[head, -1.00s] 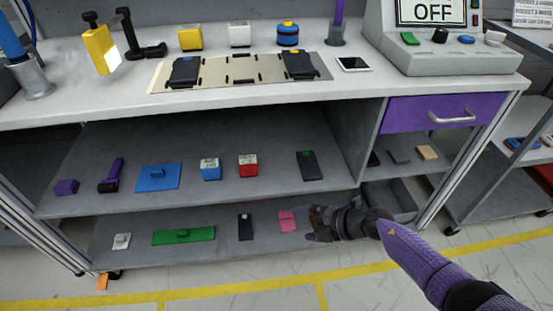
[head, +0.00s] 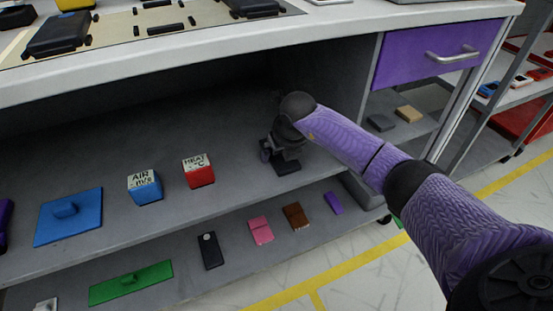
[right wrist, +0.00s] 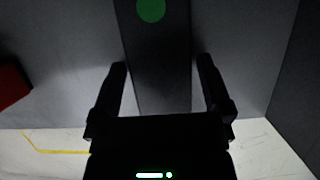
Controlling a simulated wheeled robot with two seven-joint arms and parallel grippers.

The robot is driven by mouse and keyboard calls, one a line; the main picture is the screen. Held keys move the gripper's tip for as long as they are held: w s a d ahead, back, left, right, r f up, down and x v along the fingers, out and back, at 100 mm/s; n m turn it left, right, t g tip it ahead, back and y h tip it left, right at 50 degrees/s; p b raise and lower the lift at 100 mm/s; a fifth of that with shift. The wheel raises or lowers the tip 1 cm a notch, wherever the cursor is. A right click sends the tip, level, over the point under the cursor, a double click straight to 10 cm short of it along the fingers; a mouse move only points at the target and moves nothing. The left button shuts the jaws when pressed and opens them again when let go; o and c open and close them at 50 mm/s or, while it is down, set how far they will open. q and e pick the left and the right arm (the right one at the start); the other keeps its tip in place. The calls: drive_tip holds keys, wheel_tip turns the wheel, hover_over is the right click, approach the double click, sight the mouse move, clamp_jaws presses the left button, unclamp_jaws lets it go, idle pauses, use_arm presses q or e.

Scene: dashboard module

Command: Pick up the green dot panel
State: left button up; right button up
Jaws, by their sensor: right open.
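The green dot panel is a dark, flat, oblong piece with a round green dot near its far end. It fills the middle of the right wrist view (right wrist: 158,60) and lies on the upper shelf. In the head view only its near part (head: 287,168) shows, and my gripper hides the green dot. My right gripper (head: 277,152) is over the panel. In the right wrist view its fingers (right wrist: 162,85) are apart, one on each side of the panel's near part, with nothing held. I cannot tell the height gap. My left gripper is not in view.
On the same shelf (head: 230,205), left of the panel, are a red HEAT block (head: 198,173), a blue AIR block (head: 145,188) and a blue plate (head: 68,217). The worktop edge (head: 200,65) overhangs the shelf. A side wall (head: 362,100) stands at the right.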

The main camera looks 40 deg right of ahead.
drive_tip(key=shift+r, duration=0.15)
drive_tip(key=c, duration=1)
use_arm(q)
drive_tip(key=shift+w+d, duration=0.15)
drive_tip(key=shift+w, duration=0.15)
use_arm(e)
drive_tip(key=shift+c, duration=0.2)
